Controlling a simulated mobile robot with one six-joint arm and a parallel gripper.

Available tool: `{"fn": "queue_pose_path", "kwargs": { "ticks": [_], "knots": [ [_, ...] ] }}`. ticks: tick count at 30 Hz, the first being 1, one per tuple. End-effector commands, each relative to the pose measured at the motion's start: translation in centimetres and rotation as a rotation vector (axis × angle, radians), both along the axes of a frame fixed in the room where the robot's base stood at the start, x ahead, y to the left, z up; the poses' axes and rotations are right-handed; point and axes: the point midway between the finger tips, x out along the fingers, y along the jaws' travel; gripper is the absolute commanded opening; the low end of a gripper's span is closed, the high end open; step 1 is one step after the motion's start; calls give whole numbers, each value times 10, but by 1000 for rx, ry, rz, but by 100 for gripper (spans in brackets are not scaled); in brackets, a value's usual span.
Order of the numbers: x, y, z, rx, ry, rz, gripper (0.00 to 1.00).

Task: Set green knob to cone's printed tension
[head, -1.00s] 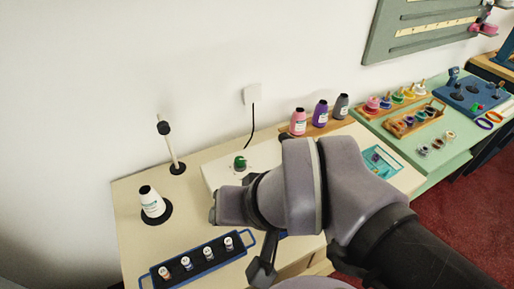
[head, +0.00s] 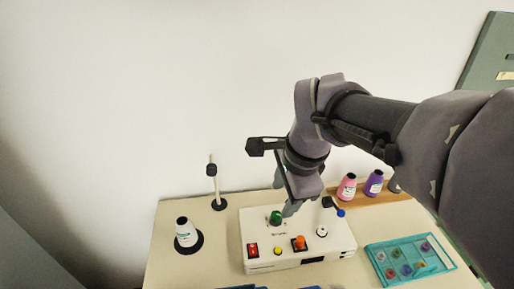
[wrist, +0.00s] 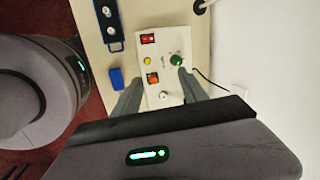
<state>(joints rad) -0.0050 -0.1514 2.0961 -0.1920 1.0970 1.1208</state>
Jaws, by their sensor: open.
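The green knob (head: 277,217) sits on top of the white control box (head: 262,263), towards its back left. It also shows in the wrist view (wrist: 177,60), close to the tip of the right finger. My gripper (head: 284,196) is open and empty, pointing down above the box; one fingertip appears just beside the knob, and I cannot tell whether it touches. In the wrist view my gripper (wrist: 158,78) has its two fingers spread over the box. The white cone (head: 186,235) with a black top stands on a black round base at left; its printed label is too small to read.
The box also carries a red switch (head: 253,250), a yellow button (head: 278,251), an orange switch (head: 299,243) and a white knob (head: 322,231). A thin post (head: 212,185) stands behind left. Pink (head: 347,187) and purple (head: 374,183) cones and a teal tray (head: 375,256) lie right.

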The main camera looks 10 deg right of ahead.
Motion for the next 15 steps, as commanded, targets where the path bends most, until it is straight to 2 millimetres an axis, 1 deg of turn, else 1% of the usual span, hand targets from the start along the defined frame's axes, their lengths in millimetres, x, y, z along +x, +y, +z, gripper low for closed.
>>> {"fn": "queue_pose_path", "kwargs": {
  "ticks": [1, 2, 3, 4, 6, 7, 9, 10, 12, 14, 15],
  "knots": [
    [21, -2, 5, 22, 55, -137, 50],
    [35, -4, 4, 34, 86, -242, 50],
    [54, -6, 0, 48, 130, -393, 50],
    [68, -8, -5, 56, 161, -509, 50],
    [95, -12, -19, 63, 216, -756, 50],
    [103, -14, -26, 61, 231, -842, 50],
    [117, -16, -39, 59, 254, -990, 50],
    [121, -17, -43, 58, 259, -1033, 50],
    [125, -17, -52, 57, 264, -1088, 50],
    [125, -18, -62, 56, 268, -1101, 50],
    [125, -18, -71, 56, 267, -1100, 50]
  ]
}}
